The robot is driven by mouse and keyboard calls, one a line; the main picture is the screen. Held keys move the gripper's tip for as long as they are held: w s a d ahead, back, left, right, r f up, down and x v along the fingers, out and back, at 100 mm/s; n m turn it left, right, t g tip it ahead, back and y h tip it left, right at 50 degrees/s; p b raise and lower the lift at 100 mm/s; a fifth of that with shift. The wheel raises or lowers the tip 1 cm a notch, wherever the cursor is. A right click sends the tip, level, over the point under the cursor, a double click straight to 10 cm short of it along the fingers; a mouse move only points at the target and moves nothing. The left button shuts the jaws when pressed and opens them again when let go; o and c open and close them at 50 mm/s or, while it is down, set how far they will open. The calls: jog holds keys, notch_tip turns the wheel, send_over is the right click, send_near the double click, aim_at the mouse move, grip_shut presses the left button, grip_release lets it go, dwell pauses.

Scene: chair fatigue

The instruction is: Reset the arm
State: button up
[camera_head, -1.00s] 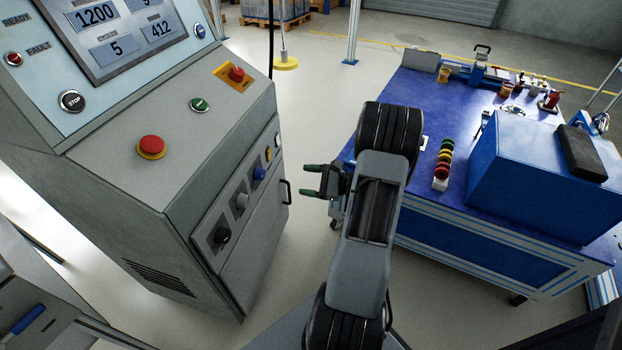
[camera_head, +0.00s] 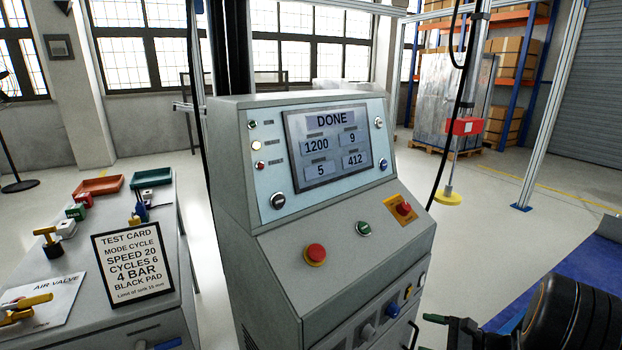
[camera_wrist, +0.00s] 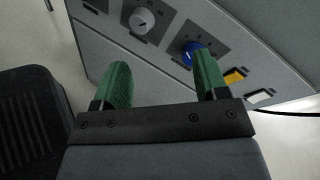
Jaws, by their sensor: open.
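My gripper (camera_wrist: 161,88) has two green fingers standing well apart in the wrist view, open with nothing between them. The front panel of the grey control cabinet shows beyond the fingers, with a grey knob (camera_wrist: 143,20) and a blue knob (camera_wrist: 190,52). In the head view part of my gripper (camera_head: 437,321) shows at the bottom right, beside the lower front of the cabinet (camera_head: 285,265); its far end is cut off by the frame. The cabinet screen (camera_head: 335,145) reads DONE, with 1200, 9, 5 and 412.
The cabinet has a large red button (camera_head: 315,254), a green button (camera_head: 363,229) and a red stop on yellow (camera_head: 403,208). A test card (camera_head: 132,265) stands on the left bench (camera_head: 85,318). A post with a yellow foot (camera_head: 447,198) stands behind right.

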jog(key=s+a+r+n+g+h+p, duration=0.1)
jog(key=s+a+r+n+h+p, duration=0.2)
jog(key=r+n+p, duration=0.3)
jog(key=s+a+r+n+g+h+p, duration=0.2)
jog(key=r+p, duration=0.6)
jog(key=r, duration=0.8)
jog(key=s+a+r+n+g+h+p, duration=0.2)
jog(key=s+a+r+n+h+p, duration=0.4)
jog(key=a+r+n, duration=0.3)
notch_tip(320, 180, up, 2)
jog(key=shift+r+n+h+p, duration=0.1)
jog(key=shift+n+h+p, duration=0.6)
jog(key=shift+n+p, duration=0.15)
jog(key=shift+c, duration=0.5)
